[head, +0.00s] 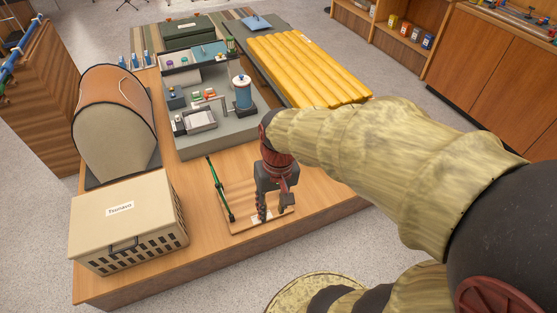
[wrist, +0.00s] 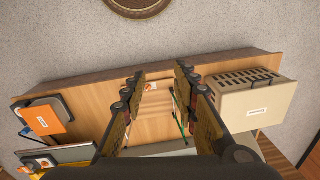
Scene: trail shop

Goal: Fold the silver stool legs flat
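I cannot make out a silver stool or its legs clearly in either view. My gripper (head: 275,207) points down over a small wooden board (head: 240,228) near the table's front edge. In the wrist view my gripper (wrist: 161,80) is open, with its two fingers wide apart and nothing visible held between them. A white label (wrist: 152,86) on the board shows between the fingers. My gripper hides part of the board.
A beige slotted crate (head: 125,225) stands left of the board, with an orange-brown domed item (head: 113,105) behind it. A grey display (head: 225,140) with small goods and a blue-bodied jar (head: 242,95) stands behind my gripper. A ribbed yellow pad (head: 305,68) lies farther back.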

